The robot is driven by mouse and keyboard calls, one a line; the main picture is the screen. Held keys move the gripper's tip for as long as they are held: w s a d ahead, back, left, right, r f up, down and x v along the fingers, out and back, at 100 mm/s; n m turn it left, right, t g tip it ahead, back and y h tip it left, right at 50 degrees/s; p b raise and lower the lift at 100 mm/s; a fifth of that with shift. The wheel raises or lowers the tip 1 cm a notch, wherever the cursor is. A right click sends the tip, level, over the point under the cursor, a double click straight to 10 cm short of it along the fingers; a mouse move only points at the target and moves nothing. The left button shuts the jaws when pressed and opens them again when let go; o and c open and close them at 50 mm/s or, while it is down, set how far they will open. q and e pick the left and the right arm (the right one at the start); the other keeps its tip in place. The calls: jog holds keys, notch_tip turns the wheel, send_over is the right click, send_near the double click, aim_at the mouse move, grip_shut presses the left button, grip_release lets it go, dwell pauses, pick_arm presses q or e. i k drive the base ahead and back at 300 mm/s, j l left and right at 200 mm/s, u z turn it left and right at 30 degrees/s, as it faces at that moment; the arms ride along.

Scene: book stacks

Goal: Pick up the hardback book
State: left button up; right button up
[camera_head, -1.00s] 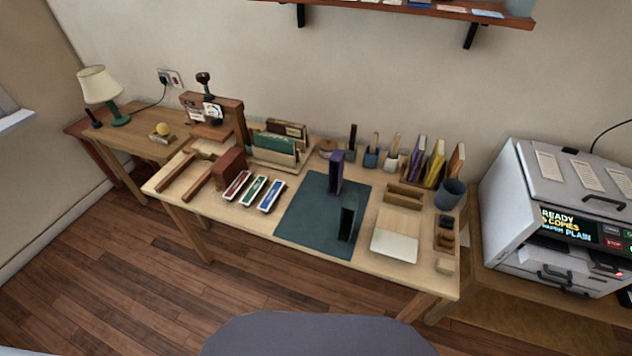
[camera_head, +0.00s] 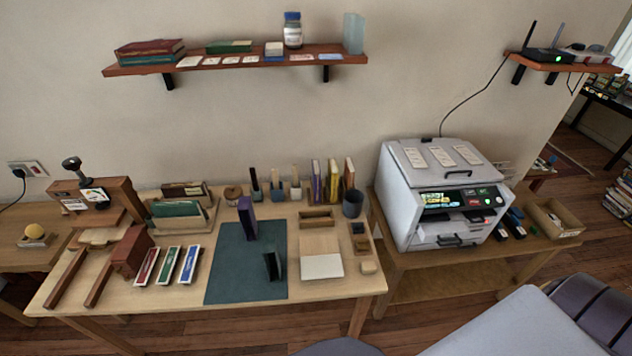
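Several books show, and I cannot tell which is the hardback book of the task. A purple upright piece (camera_head: 247,218) and a black upright piece (camera_head: 272,265) stand apart on the dark green mat (camera_head: 225,270). Slim upright books (camera_head: 332,182) in purple, yellow and orange stand at the back right of the desk. Neither of my grippers is in view.
The wooden desk (camera_head: 340,290) also holds a wooden press (camera_head: 95,200), three coloured boxes (camera_head: 168,266), pots and small trays. A grey copier (camera_head: 440,190) stands on a table to the right. A light grey surface (camera_head: 525,325) fills the lower right.

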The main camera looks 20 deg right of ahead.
aim_at(316, 171)
jog(key=l+u, duration=0.35)
jog(key=l, duration=0.3)
jog(key=l+u, duration=0.35)
jog(key=l, duration=0.25)
jog(key=k+l+u, duration=0.1)
jog(key=l+u, duration=0.25)
jog(key=l, duration=0.3)
